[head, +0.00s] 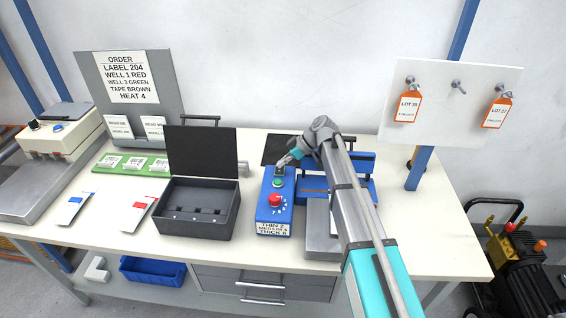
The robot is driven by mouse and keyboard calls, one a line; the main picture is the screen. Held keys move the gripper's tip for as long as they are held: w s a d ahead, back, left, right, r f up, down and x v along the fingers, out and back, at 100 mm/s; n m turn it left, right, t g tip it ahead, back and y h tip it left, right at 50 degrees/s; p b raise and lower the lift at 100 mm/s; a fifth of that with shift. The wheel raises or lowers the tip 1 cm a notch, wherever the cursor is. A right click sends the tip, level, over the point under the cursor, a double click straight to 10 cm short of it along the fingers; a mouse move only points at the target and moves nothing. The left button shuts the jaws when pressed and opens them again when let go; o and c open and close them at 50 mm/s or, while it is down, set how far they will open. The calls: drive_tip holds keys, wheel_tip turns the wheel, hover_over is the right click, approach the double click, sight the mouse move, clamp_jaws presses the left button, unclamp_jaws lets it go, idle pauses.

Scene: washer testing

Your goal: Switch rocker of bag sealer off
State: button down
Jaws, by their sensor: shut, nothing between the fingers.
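The blue control box (262,212) stands mid-table, with a red knob (275,200), a green round part (278,183) and a small dark rocker (279,171) near its far end. A label on its front reads THIN, MEDIUM and THICK settings. It appears to belong to the blue sealer (362,163), which my arm partly hides. My gripper (284,162) is shut and empty, with its tips at or just above the rocker end of the box. I cannot tell whether they touch, nor which way the rocker is tipped.
An open black case (190,222) stands left of the box, its lid raised. A metal plate (318,226) lies right of the box. A cream machine (60,135) stands far left. The table's right front is clear.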

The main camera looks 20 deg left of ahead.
drive_tip(key=shift+f, duration=0.5)
drive_tip(key=shift+b, duration=0.3)
drive_tip(key=shift+d, duration=0.1)
